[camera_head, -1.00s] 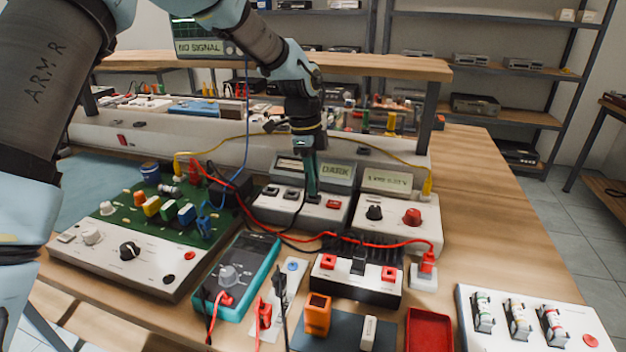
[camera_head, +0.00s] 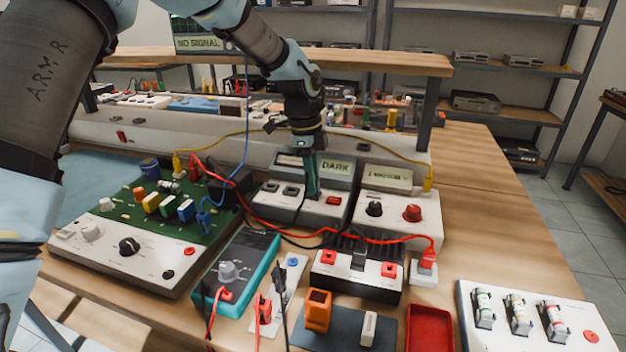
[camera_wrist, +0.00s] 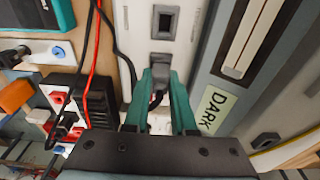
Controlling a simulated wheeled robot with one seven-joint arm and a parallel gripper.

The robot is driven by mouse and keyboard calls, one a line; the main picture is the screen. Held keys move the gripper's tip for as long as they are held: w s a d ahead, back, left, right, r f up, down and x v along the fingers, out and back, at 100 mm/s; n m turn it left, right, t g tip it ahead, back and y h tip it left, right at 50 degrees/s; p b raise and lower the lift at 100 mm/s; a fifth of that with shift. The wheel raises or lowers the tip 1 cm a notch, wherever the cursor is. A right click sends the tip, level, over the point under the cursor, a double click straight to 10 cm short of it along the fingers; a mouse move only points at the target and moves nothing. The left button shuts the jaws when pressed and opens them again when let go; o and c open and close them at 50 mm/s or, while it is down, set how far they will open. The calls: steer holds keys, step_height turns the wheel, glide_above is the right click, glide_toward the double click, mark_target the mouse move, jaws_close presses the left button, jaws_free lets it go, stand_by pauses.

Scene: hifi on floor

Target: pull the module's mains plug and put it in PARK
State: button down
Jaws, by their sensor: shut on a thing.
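A white socket strip (camera_head: 325,217) with dark sockets and a red switch (camera_head: 334,200) stands at mid-bench. My gripper (camera_head: 312,192) points down onto it, just left of the red switch. In the wrist view, the teal fingers of my gripper (camera_wrist: 160,100) are closed around a dark plug, mostly hidden between them. A black cord (camera_wrist: 157,97) shows between the fingers. Whether the plug is seated or slightly lifted cannot be told. Another socket (camera_wrist: 165,22) lies farther along the strip. I cannot read a PARK label.
A knob box (camera_head: 397,225) stands right of the strip, and a dark transformer-like block (camera_head: 231,187) stands left. Red, black, yellow and blue leads cross nearby. A black-finned unit (camera_head: 357,280) and a multimeter (camera_head: 240,270) are in front.

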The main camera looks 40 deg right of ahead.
stand_by(0.3)
steer(key=c, duration=0.7)
jaws_free()
steer(key=shift+o, duration=0.2)
step_height(320, 180, up, 16)
steer(key=w+p, duration=0.1)
steer(key=p, duration=0.2)
steer(key=shift+a, duration=0.35)
steer(key=shift+f, duration=0.15)
